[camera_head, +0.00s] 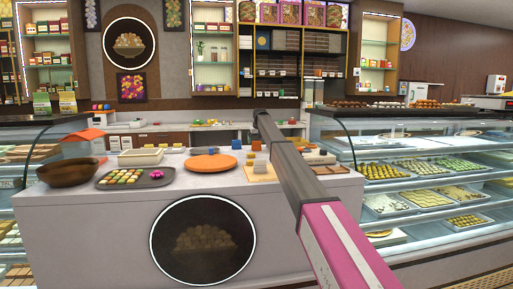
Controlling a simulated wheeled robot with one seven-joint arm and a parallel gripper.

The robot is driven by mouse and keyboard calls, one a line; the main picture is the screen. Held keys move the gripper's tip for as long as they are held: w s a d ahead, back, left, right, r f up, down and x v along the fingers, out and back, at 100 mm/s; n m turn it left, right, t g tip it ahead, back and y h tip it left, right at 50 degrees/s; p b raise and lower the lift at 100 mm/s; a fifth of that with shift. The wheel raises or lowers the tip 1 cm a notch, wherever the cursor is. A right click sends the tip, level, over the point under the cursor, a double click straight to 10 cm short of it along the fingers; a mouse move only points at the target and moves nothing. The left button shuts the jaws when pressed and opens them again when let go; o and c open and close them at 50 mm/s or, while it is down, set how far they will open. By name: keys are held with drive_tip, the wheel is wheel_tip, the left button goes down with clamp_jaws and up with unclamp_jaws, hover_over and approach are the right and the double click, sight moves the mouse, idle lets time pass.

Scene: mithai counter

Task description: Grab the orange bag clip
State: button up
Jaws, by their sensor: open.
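I cannot make out an orange bag clip for certain. A small orange-yellow block-like thing (256,145) stands on the front counter (330,190), left of my arm, but it is too small to tell what it is. My arm rises from the lower right and crosses over the right part of the counter. Its far end shows above the back of the counter. My gripper does not show; the arm hides part of the counter behind it.
The counter holds a brown bowl (68,173), an orange-roofed box (84,144), a dark sweets tray (158,183), a white tray (141,158), an orange round plate (210,163) and a wooden board (259,175). Glass display cases (430,130) flank it. Little bare room shows near the board.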

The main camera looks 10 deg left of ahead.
sight(256, 144)
drive_tip(key=x, duration=0.4)
drive_tip(key=shift+w+a, duration=0.1)
drive_tip(key=shift+a, duration=0.05)
drive_tip(key=c, duration=1)
